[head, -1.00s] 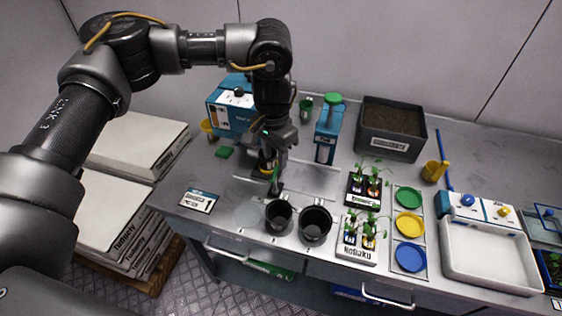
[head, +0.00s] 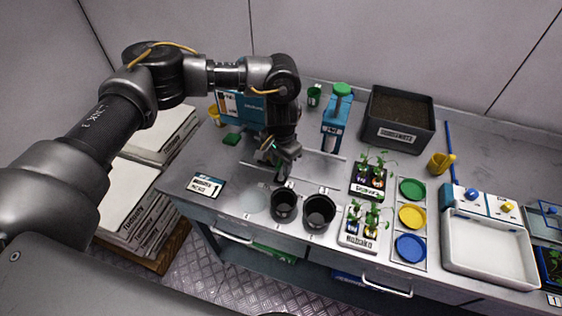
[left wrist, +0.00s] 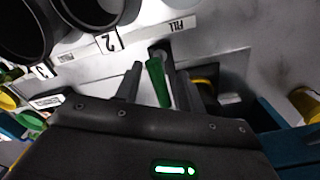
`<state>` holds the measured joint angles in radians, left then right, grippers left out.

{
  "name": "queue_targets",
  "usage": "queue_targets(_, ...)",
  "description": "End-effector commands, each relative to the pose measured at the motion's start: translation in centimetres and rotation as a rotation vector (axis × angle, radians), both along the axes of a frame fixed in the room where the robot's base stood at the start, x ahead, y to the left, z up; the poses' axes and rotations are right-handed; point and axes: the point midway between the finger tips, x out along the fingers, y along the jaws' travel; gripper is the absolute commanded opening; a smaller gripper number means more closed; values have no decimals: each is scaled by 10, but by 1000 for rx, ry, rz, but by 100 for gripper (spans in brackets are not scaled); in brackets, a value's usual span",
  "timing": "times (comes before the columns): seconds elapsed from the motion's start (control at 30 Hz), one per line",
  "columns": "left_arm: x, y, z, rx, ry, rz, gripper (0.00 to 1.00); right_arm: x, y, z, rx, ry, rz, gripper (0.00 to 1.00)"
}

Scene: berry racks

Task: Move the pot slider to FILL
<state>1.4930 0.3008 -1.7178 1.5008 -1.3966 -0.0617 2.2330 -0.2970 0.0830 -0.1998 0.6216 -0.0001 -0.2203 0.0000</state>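A green slider handle (left wrist: 157,82) stands between the two fingers of my left gripper (left wrist: 168,85) in the left wrist view. A gap shows on each side of the handle, so the gripper is open around it. A white FILL label (left wrist: 178,25) lies on the bench just beyond the handle. In the head view my left gripper (head: 284,168) is low over the bench, behind the pale round disc (head: 253,200) and the black pots; it hides most of the slider there. My right gripper is not in view.
Two black pots, one (head: 283,205) by label 2 (left wrist: 110,42) and one (head: 319,213) to its right, stand close in front. A blue dispenser (head: 336,115) and blue box (head: 240,105) stand behind. Seedling trays (head: 362,240) are to the right.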

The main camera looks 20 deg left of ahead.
Motion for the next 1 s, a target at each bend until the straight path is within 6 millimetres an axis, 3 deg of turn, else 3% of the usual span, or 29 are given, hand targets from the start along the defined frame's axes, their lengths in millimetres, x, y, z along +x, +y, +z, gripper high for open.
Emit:
queue_targets(0.4,0,0,-8,-1,-1,0,38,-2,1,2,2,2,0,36)
queue_targets(0.7,0,0,-8,-1,-1,0,0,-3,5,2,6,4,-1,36)
queue_targets(0.9,0,2,-8,-1,-1,0,0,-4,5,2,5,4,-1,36)
queue_targets(1.0,1,11,-7,-1,2,4,0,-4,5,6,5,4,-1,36)
